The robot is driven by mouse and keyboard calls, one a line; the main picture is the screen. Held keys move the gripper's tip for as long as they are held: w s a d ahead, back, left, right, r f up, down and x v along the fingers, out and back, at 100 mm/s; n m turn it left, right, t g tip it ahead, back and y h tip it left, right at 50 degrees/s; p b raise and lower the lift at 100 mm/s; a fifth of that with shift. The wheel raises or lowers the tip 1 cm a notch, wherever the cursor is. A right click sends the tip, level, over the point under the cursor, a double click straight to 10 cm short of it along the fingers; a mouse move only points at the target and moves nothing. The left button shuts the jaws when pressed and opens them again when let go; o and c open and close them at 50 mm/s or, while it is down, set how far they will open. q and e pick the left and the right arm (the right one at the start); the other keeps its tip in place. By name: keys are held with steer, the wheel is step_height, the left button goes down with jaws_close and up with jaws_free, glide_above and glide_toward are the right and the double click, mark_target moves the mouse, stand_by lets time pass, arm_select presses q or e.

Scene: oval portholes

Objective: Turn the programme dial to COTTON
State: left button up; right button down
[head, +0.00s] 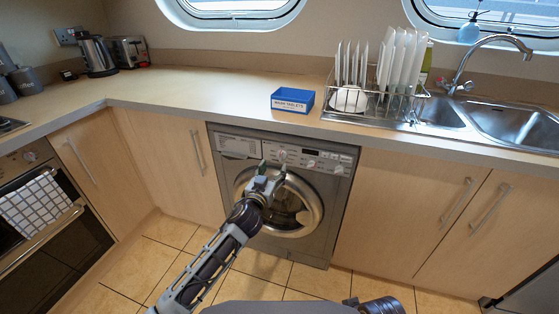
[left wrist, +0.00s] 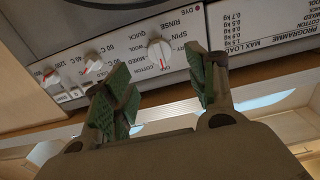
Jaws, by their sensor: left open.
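The programme dial (head: 283,155) is a round pale knob on the grey washing machine's (head: 236,174) upper panel. My left gripper (head: 267,176) is open and empty in front of the panel, just below the dial in the head view. In the left wrist view the green-padded fingers (left wrist: 162,88) stand apart from the dial.
Smaller knobs (left wrist: 92,67) sit beside the dial. The round door (head: 300,206) is below the panel. A blue tablet box (head: 292,100) and a dish rack (head: 350,112) stand on the worktop above. The floor in front is clear.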

mark_target(280, 158)
arm_select(q)
steer(key=shift+b+x, duration=0.55)
steer(key=shift+x, duration=2.15)
steer(key=shift+w+d, duration=0.1)
steer(key=shift+w, duration=0.2)
steer(key=shift+x, duration=0.8)
arm_select(e)
steer(key=shift+s+a, duration=0.15)
steer(key=shift+a, duration=0.2)
arm_select(q)
steer(key=c, duration=1.1)
steer(key=shift+o, duration=0.2)
arm_select(e)
steer(key=shift+w+r+t+y, duration=0.2)
steer(key=shift+t+y, duration=0.1)
steer(key=shift+d, duration=0.1)
